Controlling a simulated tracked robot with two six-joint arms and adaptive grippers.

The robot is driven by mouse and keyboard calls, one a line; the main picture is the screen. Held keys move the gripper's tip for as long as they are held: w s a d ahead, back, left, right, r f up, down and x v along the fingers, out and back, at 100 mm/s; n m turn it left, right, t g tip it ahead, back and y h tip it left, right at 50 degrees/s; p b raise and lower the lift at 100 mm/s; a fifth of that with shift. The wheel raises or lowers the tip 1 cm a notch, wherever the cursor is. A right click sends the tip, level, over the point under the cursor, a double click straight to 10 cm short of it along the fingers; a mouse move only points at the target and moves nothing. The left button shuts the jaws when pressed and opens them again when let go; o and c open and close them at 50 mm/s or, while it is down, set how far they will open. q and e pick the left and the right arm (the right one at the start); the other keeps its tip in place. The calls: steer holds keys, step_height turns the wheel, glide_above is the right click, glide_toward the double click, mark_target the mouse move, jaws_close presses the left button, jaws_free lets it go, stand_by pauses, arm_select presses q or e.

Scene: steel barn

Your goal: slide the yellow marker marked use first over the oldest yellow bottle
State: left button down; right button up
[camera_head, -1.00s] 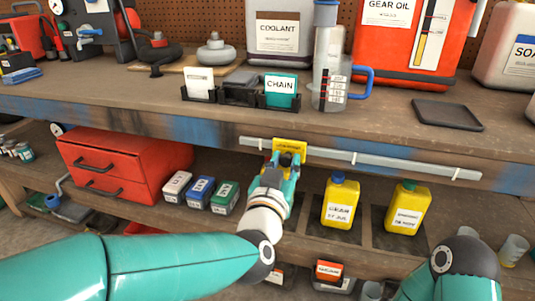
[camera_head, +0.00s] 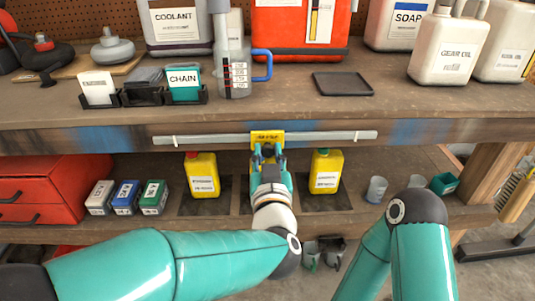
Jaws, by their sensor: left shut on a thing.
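The yellow marker (camera_head: 267,137) sits on the grey rail (camera_head: 205,138) along the front edge of the bench, near the rail's middle. My left gripper (camera_head: 267,152) is shut on it from below and in front. On the lower shelf, a yellow bottle with a red cap (camera_head: 203,176) stands left of the gripper. A yellow bottle with a green cap (camera_head: 326,172) stands to its right. The spot between them is hidden behind my left gripper and wrist. The bottle labels are too small to read surely. Only links of my right arm show; its gripper is out of view.
A red drawer box (camera_head: 55,188) and several small boxes (camera_head: 126,196) stand left on the shelf. Clear cups (camera_head: 377,189) stand to the right. Above are a jug (camera_head: 232,70), a black tray (camera_head: 342,84) and cans. The rail is clear either side of the marker.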

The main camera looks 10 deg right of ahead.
arm_select(q)
steer(key=c, duration=0.9)
jaws_free()
steer(key=shift+w+f, duration=0.1)
step_height(320, 180, up, 10)
